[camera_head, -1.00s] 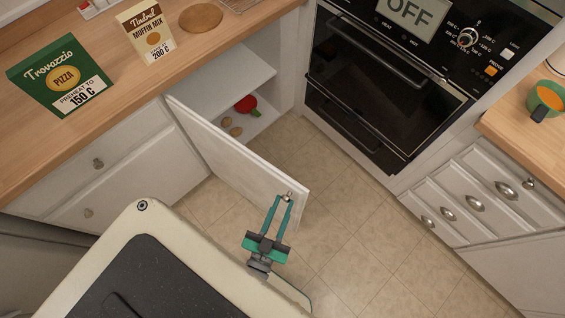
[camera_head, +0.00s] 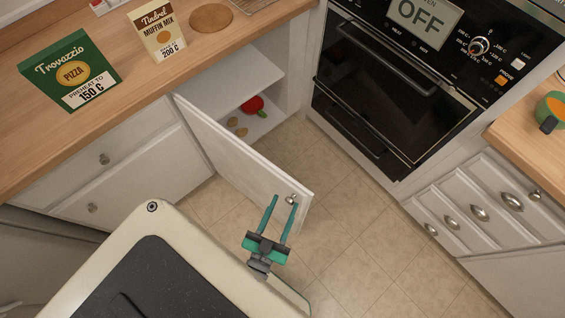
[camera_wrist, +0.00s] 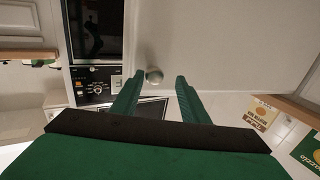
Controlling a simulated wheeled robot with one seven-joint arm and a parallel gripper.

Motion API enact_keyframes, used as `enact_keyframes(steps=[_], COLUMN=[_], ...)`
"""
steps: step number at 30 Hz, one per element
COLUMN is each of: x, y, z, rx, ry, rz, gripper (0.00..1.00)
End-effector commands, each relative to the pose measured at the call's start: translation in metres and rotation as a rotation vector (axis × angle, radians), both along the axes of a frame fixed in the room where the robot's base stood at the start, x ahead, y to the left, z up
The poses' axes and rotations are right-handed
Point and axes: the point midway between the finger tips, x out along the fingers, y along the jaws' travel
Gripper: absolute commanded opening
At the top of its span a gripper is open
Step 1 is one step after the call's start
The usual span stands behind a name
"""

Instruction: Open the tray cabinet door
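The white cabinet door (camera_head: 245,160) stands swung wide open on the low cabinet left of the ovens. Its small round metal knob (camera_head: 291,198) is near the free top corner. My gripper (camera_head: 283,202) is open, its two green fingers spread apart, with the knob near the fingertips in the head view. Nothing is held.
Inside the cabinet are shelves (camera_head: 250,75), a red item (camera_head: 252,105) and small tan pieces. A black wall oven (camera_head: 365,95) stands right of it, with drawers (camera_head: 480,210) further right. Tiled floor (camera_head: 340,220) is clear between. Food boxes (camera_head: 70,72) stand on the counter.

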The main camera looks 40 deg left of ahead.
Motion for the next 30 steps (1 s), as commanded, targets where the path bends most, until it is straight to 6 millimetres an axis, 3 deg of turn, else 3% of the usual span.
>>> enact_keyframes(steps=[5, 18, 30], x=[-0.018, -0.091, -0.104], y=[-0.004, -0.023, -0.027], z=[-0.001, -0.001, 0.0], rx=[0.001, 0.0, 0.0], ry=[0.003, 0.002, 0.0], rz=[-0.001, 0.001, 0.001], gripper=[0.41, 0.41, 0.41])
